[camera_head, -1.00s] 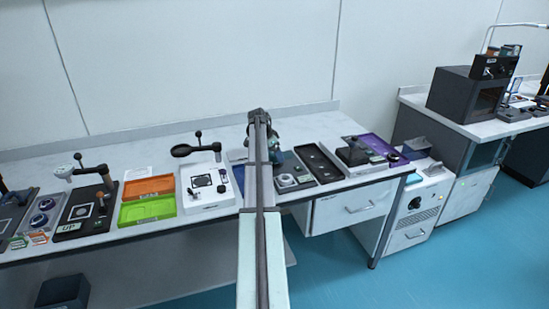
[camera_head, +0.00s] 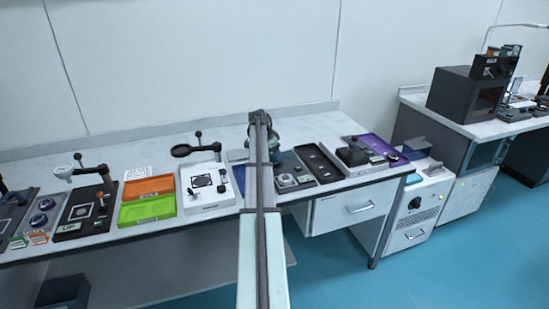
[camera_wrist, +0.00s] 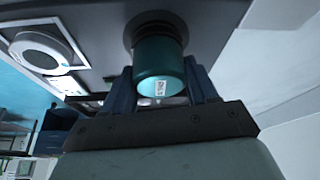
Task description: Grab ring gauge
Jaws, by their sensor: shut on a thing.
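In the wrist view my gripper (camera_wrist: 161,78) has its two blue-grey fingers on either side of a teal cylinder (camera_wrist: 160,62) with a small white printed label, and is shut on it. The cylinder's far end meets a dark round collar at the dark station surface; whether it touches or stands clear I cannot tell. I cannot tell from its shape whether it is the ring gauge. A white ring (camera_wrist: 41,50) on a square plate lies to the left; it also shows in the head view (camera_head: 286,180). In the head view my arm hides most of the gripper.
The white bench holds a dark slotted tray (camera_head: 318,163), a purple tray (camera_head: 372,143), a white fixture (camera_head: 206,186), and green (camera_head: 148,208) and orange (camera_head: 148,187) trays. A wall stands close behind. A dark boxy instrument (camera_head: 468,98) is on the right bench.

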